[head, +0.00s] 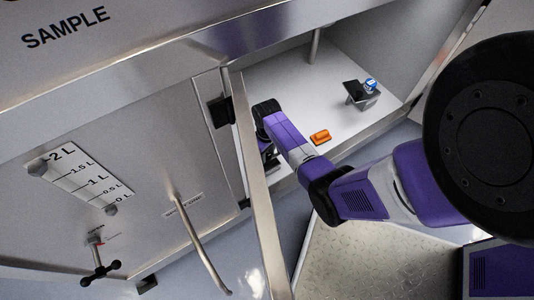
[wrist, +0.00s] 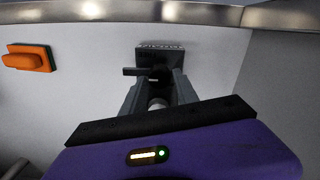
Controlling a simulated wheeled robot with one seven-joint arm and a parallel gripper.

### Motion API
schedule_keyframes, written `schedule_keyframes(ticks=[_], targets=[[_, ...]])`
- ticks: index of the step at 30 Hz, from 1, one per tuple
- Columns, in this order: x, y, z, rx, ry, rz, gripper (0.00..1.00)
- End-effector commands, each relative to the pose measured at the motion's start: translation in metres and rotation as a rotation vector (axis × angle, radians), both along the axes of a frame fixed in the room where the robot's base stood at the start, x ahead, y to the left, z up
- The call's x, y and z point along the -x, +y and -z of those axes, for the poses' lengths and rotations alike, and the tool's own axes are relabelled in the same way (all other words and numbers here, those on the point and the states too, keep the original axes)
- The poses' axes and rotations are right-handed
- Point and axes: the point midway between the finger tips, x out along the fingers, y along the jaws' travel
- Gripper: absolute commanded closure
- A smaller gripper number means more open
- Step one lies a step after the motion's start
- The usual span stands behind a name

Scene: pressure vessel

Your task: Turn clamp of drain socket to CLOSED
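In the wrist view, a dark fitting with a small black handle (wrist: 138,71) pointing left sits on a light wall; it looks like the drain socket's clamp. A black plate with a label strip (wrist: 160,50) is behind it; the label is too small to read. A pale round piece (wrist: 157,103) shows between my fingers. My gripper (wrist: 157,84) has its two grey fingers apart, one on each side of the fitting. I cannot tell whether they touch it. In the head view my gripper is mostly hidden behind the open door's edge.
The cabinet door (head: 258,195) stands open, close to my arm. An orange block (head: 320,137) lies inside; it also shows in the wrist view (wrist: 28,57). A black bracket (head: 357,94) with a blue-capped item (head: 371,85) stands farther right. The white cabinet interior between them is clear.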

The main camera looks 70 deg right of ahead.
Motion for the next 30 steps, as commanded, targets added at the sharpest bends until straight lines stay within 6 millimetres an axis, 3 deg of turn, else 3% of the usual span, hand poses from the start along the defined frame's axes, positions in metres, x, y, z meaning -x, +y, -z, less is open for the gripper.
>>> schedule_keyframes(ticks=[1,5,17,30], targets=[[0.0,0.0,-0.0001,0.0,0.0,0.0,0.76],[0.0,0.0,-0.0001,0.0,0.0,0.0,1.0],[0.0002,0.0006,-0.0018,-0.002,0.001,-0.058,1.0],[-0.0005,0.0016,-0.0034,-0.002,0.002,-0.404,1.0]])
